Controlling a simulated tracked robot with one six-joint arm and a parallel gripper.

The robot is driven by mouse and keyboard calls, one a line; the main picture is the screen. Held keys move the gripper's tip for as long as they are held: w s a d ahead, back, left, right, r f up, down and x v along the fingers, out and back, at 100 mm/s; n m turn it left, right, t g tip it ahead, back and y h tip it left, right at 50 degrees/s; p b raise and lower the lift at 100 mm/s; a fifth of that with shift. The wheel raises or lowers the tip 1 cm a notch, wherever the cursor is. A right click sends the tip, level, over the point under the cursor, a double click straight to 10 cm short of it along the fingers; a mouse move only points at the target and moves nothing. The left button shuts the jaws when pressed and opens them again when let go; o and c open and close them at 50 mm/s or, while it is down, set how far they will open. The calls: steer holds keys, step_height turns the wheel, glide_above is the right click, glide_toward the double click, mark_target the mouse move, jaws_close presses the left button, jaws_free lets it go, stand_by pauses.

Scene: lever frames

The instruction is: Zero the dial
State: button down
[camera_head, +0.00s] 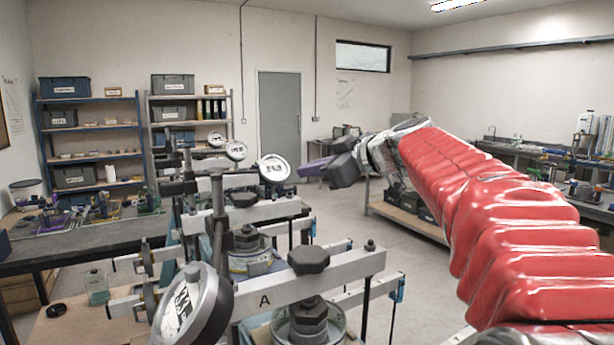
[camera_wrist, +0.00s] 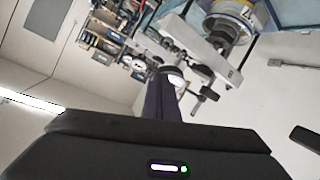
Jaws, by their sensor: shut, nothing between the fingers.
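The nearest dial (camera_head: 182,309), a white face in a dark round housing, stands tilted at the front left, beside the lever frame (camera_head: 345,276) marked "A". Behind it in a row stand a second dial (camera_head: 274,168), a third dial (camera_head: 236,151) and a smaller one (camera_head: 216,140). Their readings are too small to make out. My gripper (camera_head: 304,169), with purple fingers, is shut and empty, to the right of the second dial in the picture. In the wrist view the shut fingers (camera_wrist: 161,92) overlap a dial's edge (camera_wrist: 175,79); contact cannot be told.
A black hex knob (camera_head: 308,260) tops the front lever beam, with a glass jar (camera_head: 310,322) below. Several more beams and posts crowd the bench behind. A grey door (camera_head: 279,115) and shelves (camera_head: 88,130) stand at the back. Open floor lies right of the frames.

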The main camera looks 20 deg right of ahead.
mark_target(274, 169)
steer(key=shift+s+d+r, duration=0.2)
steer(key=shift+s+r, duration=0.75)
steer(key=s+a, duration=0.2)
steer(key=a, duration=0.1)
steer(key=shift+s+a+f, duration=0.3)
steer(key=shift+s+f, duration=0.05)
steer(key=shift+s, duration=0.05)
steer(key=shift+w+f, duration=0.1)
steer(key=w+a+f, duration=0.1)
steer(key=w+f, duration=0.3)
steer(key=shift+w+f, duration=0.35)
steer(key=shift+w, duration=0.05)
steer(key=shift+w+r, duration=0.1)
steer(key=shift+r, duration=0.05)
stand_by(0.8)
steer(key=shift+w+d+r, duration=0.15)
steer(key=shift+w+d, duration=0.15)
steer(key=shift+d, duration=0.25)
steer(key=shift+w+d+r, duration=0.15)
steer(key=shift+w+d, duration=0.1)
steer(key=shift+d, duration=0.3)
